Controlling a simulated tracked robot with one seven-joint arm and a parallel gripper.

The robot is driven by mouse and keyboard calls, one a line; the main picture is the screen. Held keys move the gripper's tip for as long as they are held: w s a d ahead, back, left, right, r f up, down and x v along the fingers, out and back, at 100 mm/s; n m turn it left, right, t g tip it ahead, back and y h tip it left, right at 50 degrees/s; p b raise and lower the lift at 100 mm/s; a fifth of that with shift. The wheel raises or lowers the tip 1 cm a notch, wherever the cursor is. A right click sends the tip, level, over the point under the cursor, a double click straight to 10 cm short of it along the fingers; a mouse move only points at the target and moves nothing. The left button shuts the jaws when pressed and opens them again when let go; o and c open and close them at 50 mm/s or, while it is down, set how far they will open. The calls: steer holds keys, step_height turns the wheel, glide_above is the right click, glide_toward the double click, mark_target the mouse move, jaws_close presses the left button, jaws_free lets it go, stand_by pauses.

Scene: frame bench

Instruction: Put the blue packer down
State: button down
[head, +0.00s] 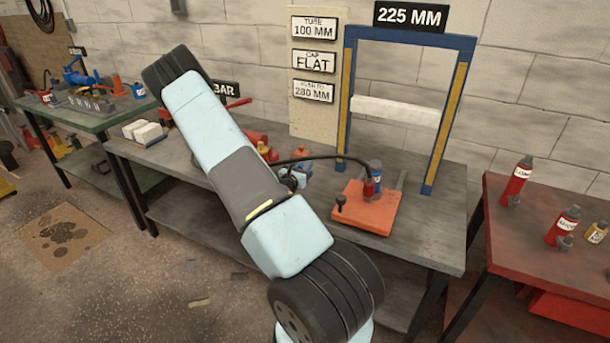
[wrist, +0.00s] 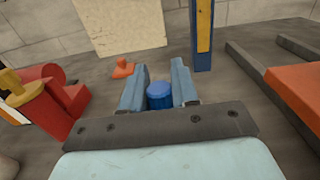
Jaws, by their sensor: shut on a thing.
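The blue packer (wrist: 159,95) is a short blue cylinder in the wrist view. It sits between the two blue-grey fingers of my gripper (wrist: 159,86), which is shut on it. The grey bench top (wrist: 222,88) shows around the fingers. I cannot tell whether the packer's underside touches the bench. In the head view my own arm crosses the middle, and I cannot make out the gripper or packer clearly there.
A blue frame (head: 345,105) stands behind, under a 225 MM sign (head: 410,17). An orange plate (head: 365,208) lies right of the gripper. A red and yellow tool (wrist: 45,100) is at left, and a small orange piece (wrist: 123,69) lies beyond the fingers.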

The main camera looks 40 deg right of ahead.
steer(key=shift+w+d+f, duration=0.2)
steer(key=shift+d+f, duration=0.15)
steer(key=shift+f, duration=0.1)
steer(key=shift+w+d+f, duration=0.15)
steer(key=shift+d+f, duration=0.15)
steer(key=shift+f, duration=1.6)
steer(key=shift+f, duration=0.55)
steer(key=c, duration=0.9)
jaws_free()
steer(key=shift+a+f, duration=0.1)
steer(key=shift+f, duration=0.05)
steer(key=shift+o, duration=0.2)
